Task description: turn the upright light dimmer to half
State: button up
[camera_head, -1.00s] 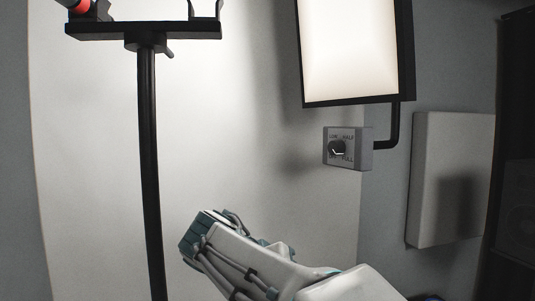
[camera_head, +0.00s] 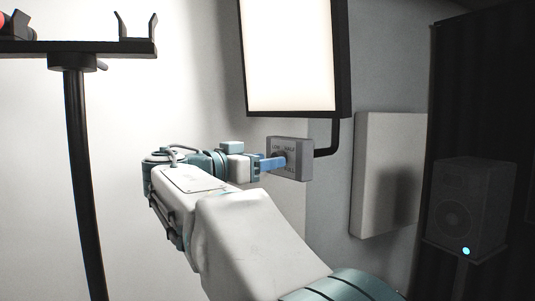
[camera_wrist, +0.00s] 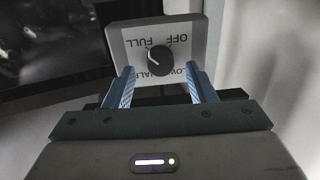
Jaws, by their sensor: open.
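The light dimmer is a small grey box (camera_head: 303,158) under a lit panel, with a round black knob. In the wrist view the box (camera_wrist: 190,28) appears upside down, with OFF, FULL, LOW and HALF labels around the knob (camera_wrist: 159,59). The knob's white mark points toward the FULL side. My gripper (camera_head: 274,163) is at the dimmer's face, its fingers partly hiding the knob in the head view. In the wrist view my gripper (camera_wrist: 160,72) is open, one blue finger on each side of the knob with gaps. I cannot tell how far the tips reach around it.
The bright light panel (camera_head: 292,55) hangs just above the dimmer, joined by a bent black tube (camera_head: 335,140). A black stand (camera_head: 80,170) is at the left. A pale wall panel (camera_head: 388,175) and a dark speaker (camera_head: 468,205) are to the right.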

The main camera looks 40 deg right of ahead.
jog(key=shift+d, duration=0.8)
jog(key=c, duration=1)
jog(key=shift+o, duration=0.2)
jog(key=shift+f, duration=0.1)
jog(key=shift+n+b, duration=0.35)
jog(key=shift+n, duration=0.05)
jog(key=shift+w+n+g+y, duration=0.1)
jog(key=shift+n+g+y, duration=0.1)
jog(key=shift+n, duration=3.85)
jog(key=shift+w+n+g+y, duration=0.1)
jog(key=shift+n+g, duration=0.1)
jog(key=shift+n, duration=3.85)
